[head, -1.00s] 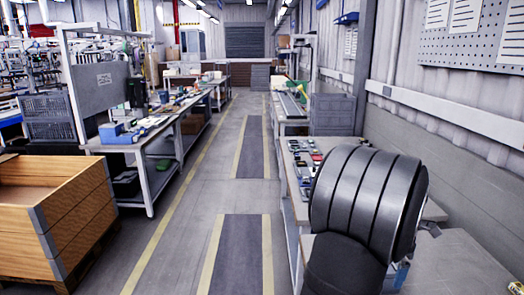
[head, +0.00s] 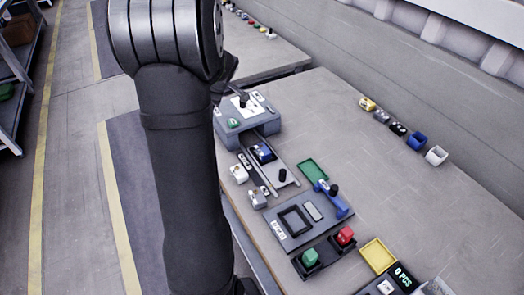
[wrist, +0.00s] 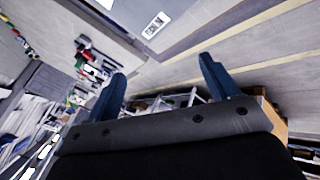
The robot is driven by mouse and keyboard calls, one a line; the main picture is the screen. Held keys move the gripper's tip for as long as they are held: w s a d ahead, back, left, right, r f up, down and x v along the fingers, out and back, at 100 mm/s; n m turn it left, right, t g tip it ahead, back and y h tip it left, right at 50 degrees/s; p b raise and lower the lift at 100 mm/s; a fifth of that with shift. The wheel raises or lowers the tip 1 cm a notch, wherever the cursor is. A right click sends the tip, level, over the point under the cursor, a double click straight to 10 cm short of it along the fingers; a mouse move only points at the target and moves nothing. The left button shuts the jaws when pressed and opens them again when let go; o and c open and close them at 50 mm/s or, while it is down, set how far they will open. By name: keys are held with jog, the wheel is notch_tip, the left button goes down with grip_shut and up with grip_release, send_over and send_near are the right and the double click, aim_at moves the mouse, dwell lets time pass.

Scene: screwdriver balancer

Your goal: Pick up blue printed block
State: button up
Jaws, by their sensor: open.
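A small blue block with a pale mark on top (head: 262,152) sits on the grey slide in front of the grey machine (head: 246,112) on the bench. It looks like the printed block, but the print is too small to read. My gripper (wrist: 163,66) shows in the wrist view with two blue fingers spread apart and nothing between them. In the head view my black arm stands upright left of the machine, and my gripper cannot be made out. The wrist view does not clearly show the block.
A blue-handled press (head: 334,200), a green tray (head: 312,171), a yellow tray (head: 379,255) and red and green buttons (head: 328,250) crowd the bench's near part. A blue cup (head: 416,141) and a white cup (head: 436,156) stand near the wall. The bench's middle is clear.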

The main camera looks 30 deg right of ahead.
jog(key=w+a+f+m+t+h, duration=0.1)
jog(key=w+a+m+t+h, duration=0.15)
jog(key=w+a+m, duration=0.4)
jog(key=m+g+h, duration=0.9)
jog(key=m+h, duration=0.1)
jog(key=m, duration=1.3)
send_near(261, 149)
jog(key=x, duration=0.3)
jog(key=shift+s+d+f+n, duration=0.1)
jog(key=shift+s+n, duration=0.05)
jog(key=shift+n, duration=0.1)
jog(key=shift+x, duration=2.9)
jog(key=c, duration=1.2)
jog(key=shift+o, duration=0.2)
